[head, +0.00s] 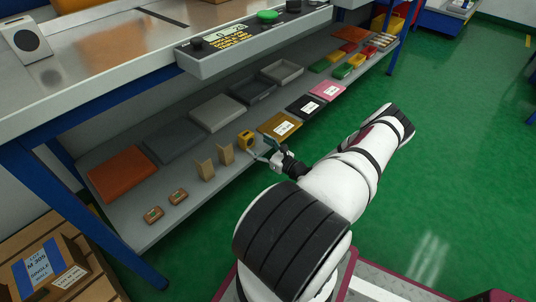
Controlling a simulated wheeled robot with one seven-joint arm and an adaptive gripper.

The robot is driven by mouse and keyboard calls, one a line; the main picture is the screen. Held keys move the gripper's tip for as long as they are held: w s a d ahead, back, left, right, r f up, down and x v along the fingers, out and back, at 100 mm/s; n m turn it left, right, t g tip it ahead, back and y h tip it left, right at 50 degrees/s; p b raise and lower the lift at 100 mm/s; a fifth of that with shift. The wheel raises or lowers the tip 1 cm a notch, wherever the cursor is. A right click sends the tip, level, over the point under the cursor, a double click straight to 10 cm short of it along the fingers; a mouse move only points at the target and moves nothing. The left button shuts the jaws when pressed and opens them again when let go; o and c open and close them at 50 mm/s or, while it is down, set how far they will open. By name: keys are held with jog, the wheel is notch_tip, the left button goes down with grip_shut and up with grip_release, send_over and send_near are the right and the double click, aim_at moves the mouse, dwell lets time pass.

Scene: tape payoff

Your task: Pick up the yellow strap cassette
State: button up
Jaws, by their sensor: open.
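A small upright yellow block with a dark round centre (246,139), which looks like the yellow strap cassette, stands on the grey lower shelf (170,222). My gripper (260,154) is open, just to the right of and nearer than the yellow block, low over the shelf's front edge. Nothing shows between its fingers. I cannot tell whether a finger touches the block.
A flat mustard packet with a white label (274,124) lies close behind my gripper. Two tan upright pieces (206,170) stand left of the block. Grey trays (218,112) lie behind. The workbench (110,75) overhangs the shelf. Green floor (455,130) is clear at right.

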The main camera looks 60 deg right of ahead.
aim_at(250, 140)
jog(key=b+x, duration=0.2)
jog(key=x, duration=0.5)
jog(key=shift+w, duration=0.35)
jog(key=shift+c, duration=0.2)
jog(key=c, duration=1.4)
